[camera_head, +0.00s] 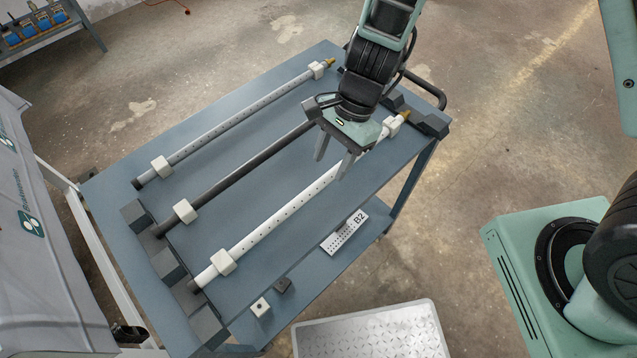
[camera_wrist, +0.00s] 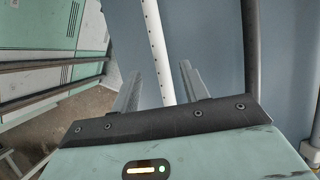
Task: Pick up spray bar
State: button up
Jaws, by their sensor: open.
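Three long bars lie side by side on a blue-grey cart. The nearest is a white spray bar (camera_head: 290,217) with a row of holes, white collars and a brass tip. A dark bar (camera_head: 240,177) lies in the middle, and a grey perforated spray bar (camera_head: 240,120) lies farthest back. My gripper (camera_head: 333,166) is open above the cart, near the white bar's upper right part. In the wrist view the white bar (camera_wrist: 156,40) runs between my open fingers (camera_wrist: 160,85), and the dark bar (camera_wrist: 250,50) lies to their right. Nothing is held.
The cart top (camera_head: 130,165) has dark support blocks (camera_head: 165,262) at both ends and a black handle (camera_head: 425,90) at the upper right. A metal-topped step (camera_head: 370,335) stands in front.

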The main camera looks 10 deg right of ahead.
aim_at(319, 182)
jog(key=x, duration=0.4)
jog(key=shift+s+a+r, duration=0.15)
jog(key=shift+s+a, duration=0.1)
jog(key=shift+a, duration=0.15)
jog(key=shift+s+a+f, duration=0.1)
jog(key=shift+a+f, duration=0.15)
jog(key=shift+f, duration=0.35)
grip_shut()
